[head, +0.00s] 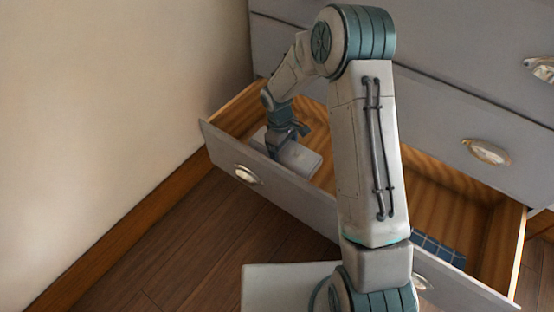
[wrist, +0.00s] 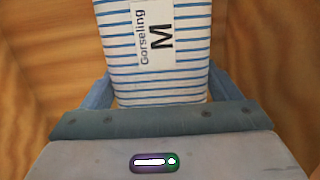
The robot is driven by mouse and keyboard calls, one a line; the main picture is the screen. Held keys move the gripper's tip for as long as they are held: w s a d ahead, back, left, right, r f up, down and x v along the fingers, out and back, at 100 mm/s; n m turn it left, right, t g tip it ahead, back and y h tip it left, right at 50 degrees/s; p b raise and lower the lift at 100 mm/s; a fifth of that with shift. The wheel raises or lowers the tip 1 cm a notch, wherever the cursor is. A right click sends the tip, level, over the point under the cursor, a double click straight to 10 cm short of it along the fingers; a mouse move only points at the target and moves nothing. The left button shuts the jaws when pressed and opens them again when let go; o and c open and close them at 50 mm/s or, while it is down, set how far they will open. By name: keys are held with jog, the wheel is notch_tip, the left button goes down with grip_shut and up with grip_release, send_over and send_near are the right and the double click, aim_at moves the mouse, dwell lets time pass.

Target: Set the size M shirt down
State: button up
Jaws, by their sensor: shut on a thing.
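The size M shirt (wrist: 185,75) is a folded white bundle with blue stripes. Its white label (wrist: 158,35) reads "Gorseling" and "M". In the wrist view the two blue fingers of my gripper (wrist: 157,92) press on its left and right sides, so the gripper is shut on it. In the head view my gripper (head: 290,150) is down inside the left end of the open drawer (head: 275,198).
A dark blue checked folded cloth (head: 438,248) lies in the drawer's right part, partly hidden by my arm. Bare wooden drawer floor (head: 430,195) shows beyond it. Closed drawers (head: 450,110) rise behind, and a plain wall (head: 120,120) stands at the left.

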jog(key=w+a+f, duration=0.1)
jog(key=w+a+f+b, duration=0.1)
jog(key=a, duration=0.1)
jog(key=shift+w+a+f, duration=0.2)
jog(key=shift+w+f, duration=0.15)
jog(key=shift+f+b, duration=0.85)
jog(key=shift+f, duration=1.05)
jog(key=shift+f, duration=0.2)
jog(key=o, duration=1)
jog(key=shift+r, duration=0.1)
